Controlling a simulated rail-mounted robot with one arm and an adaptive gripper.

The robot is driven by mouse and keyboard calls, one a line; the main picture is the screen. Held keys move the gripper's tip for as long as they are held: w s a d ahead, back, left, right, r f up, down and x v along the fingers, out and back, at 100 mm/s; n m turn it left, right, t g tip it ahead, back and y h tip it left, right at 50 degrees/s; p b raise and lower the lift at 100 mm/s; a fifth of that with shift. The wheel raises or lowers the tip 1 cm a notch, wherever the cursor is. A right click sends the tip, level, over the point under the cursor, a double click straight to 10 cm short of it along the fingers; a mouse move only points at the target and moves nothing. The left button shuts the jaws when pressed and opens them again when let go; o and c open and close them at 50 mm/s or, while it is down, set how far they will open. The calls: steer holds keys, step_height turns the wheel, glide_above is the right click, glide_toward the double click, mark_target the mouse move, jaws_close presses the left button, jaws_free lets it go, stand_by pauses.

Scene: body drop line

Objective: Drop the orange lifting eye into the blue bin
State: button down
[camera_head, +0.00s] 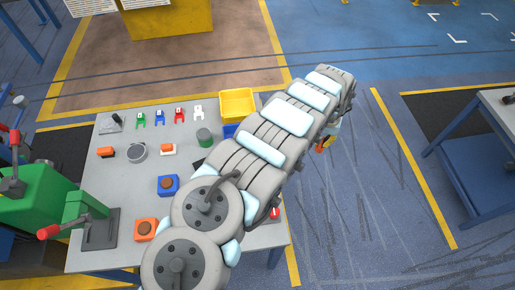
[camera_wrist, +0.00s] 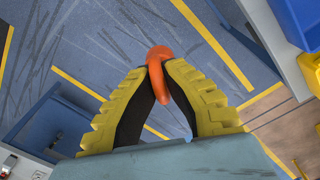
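The orange lifting eye (camera_wrist: 158,54) is between the tips of my gripper (camera_wrist: 160,75), which is shut on it. Its ring end sticks out past the yellow ribbed fingers. In the head view the gripper (camera_head: 326,144) is mostly hidden behind my arm, off the right side of the grey table and over the blue floor. A blue bin (camera_head: 230,130) shows on the table just below a yellow bin, largely covered by my arm. In the wrist view a blue bin (camera_wrist: 299,18) is at the top right corner, apart from the lifting eye.
The grey table (camera_head: 112,178) holds a yellow bin (camera_head: 238,105), small coloured parts, a green cylinder (camera_head: 204,138), a blue block (camera_head: 168,185) and an orange block (camera_head: 145,229). A green press (camera_head: 50,195) stands left. A blue-legged table (camera_head: 480,140) stands right, with open floor between.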

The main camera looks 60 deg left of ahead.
steer(key=s+a+f+n+b, duration=0.1)
steer(key=s+a+n+b, duration=0.25)
steer(key=s+a, duration=0.7)
steer(key=s+a+f+n+b, duration=0.15)
steer(key=s+a+b, duration=0.4)
steer(key=a, duration=0.75)
steer(key=f+b, duration=0.1)
steer(key=s+f+b, duration=0.1)
steer(key=f+b, duration=0.2)
steer(key=f, duration=0.1)
steer(key=shift+s, duration=0.25)
steer(key=c, duration=1.2)
jaws_free()
steer(key=shift+o, duration=0.2)
steer(key=shift+r, duration=0.1)
step_height(320, 180, up, 12)
